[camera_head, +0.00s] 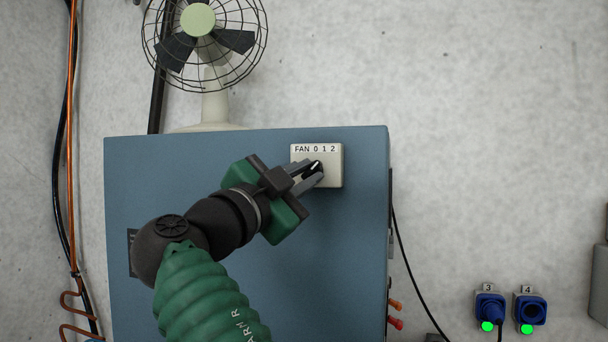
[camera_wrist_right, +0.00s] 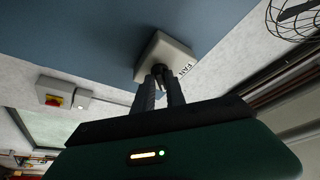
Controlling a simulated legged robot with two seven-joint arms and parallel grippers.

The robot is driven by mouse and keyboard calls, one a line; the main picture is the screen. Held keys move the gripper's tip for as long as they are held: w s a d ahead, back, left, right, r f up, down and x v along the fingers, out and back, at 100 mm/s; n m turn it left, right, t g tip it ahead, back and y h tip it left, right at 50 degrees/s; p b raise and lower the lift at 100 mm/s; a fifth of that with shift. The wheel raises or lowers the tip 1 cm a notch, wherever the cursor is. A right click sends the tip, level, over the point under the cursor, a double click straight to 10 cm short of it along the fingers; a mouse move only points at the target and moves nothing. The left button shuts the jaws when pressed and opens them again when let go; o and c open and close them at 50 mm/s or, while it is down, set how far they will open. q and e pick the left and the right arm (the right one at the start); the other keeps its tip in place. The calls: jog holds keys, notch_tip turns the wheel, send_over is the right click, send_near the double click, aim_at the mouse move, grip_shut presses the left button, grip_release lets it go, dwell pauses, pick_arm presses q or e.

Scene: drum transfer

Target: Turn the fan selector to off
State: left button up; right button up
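The fan selector (camera_head: 333,174) is a pale box marked "FAN 0 1 2" on the front of the blue cabinet. Its black knob (camera_head: 314,167) has a white mark slanting up to the right; the exact number it points to is unclear. My right gripper (camera_head: 312,171) comes in from the lower left, its two grey fingers on either side of the knob. In the right wrist view the fingers (camera_wrist_right: 162,75) reach the selector box (camera_wrist_right: 172,46). The fingertips partly cover the knob, and whether they press on it is unclear. My left gripper is not in view.
A caged fan (camera_head: 200,20) stands on the blue cabinet (camera_head: 200,155). Orange and black cables (camera_head: 70,150) run down the wall at the left. Blue sockets numbered 3 (camera_head: 490,306) and 4 (camera_head: 529,309) show green lights at the lower right.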

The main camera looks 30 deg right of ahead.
jog(key=shift+w+a, duration=0.15)
jog(key=shift+w, duration=0.05)
grip_shut()
jog(key=shift+s, duration=0.1)
